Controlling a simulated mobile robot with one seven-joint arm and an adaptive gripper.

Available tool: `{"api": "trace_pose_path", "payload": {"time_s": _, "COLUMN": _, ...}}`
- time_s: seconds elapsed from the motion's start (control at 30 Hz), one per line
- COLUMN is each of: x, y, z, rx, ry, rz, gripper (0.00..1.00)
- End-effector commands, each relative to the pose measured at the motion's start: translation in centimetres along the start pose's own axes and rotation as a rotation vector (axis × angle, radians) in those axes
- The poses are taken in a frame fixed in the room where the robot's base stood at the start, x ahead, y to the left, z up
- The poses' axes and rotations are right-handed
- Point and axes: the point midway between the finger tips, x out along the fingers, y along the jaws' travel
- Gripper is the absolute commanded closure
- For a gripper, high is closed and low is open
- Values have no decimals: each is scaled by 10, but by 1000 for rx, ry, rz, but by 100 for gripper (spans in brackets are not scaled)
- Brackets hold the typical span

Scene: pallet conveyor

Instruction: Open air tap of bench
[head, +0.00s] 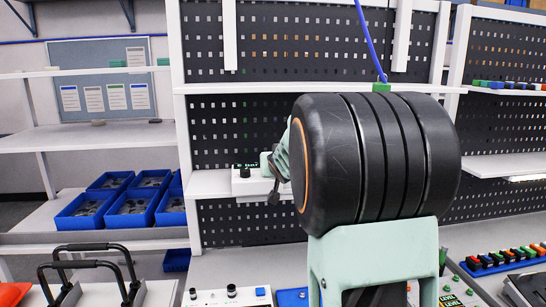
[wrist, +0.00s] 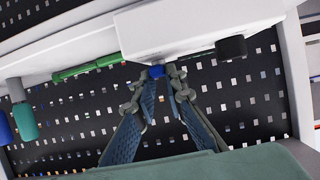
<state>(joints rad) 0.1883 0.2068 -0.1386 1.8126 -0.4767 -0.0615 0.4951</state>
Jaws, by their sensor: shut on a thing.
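A white box (head: 252,184) sits on the bench shelf behind my arm. It carries a black knob (wrist: 231,47) and a small blue knob (wrist: 157,72), which I take for the air tap. My gripper (wrist: 160,82) is shut on the blue knob, its two blue-padded fingers meeting around it at the box's edge. The fingertips cover part of the knob, so its turned position cannot be read. In the head view the black knob (head: 244,171) stands left of my gripper, and my own arm hides much of the box's right side.
A green bar (wrist: 87,68) lies beside the white box. Black perforated panels (head: 240,120) stand behind the shelf. Blue bins (head: 130,208) are at the left, and black handles (head: 90,262) stand at the lower left. Coloured blocks (head: 510,255) sit in a rack at the right.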

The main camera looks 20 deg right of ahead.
Motion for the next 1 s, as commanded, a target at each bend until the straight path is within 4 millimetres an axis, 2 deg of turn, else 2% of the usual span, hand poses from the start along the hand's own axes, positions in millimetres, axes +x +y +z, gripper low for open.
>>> {"api": "trace_pose_path", "payload": {"time_s": 0.87, "x": 0, "y": 2, "z": 0, "rx": -17, "ry": 0, "rz": -37, "gripper": 100}}
{"api": "trace_pose_path", "payload": {"time_s": 0.9, "x": 0, "y": 2, "z": 0, "rx": -16, "ry": 0, "rz": -37, "gripper": 88}}
{"api": "trace_pose_path", "payload": {"time_s": 1.0, "x": 0, "y": 2, "z": 0, "rx": -16, "ry": 0, "rz": -37, "gripper": 77}}
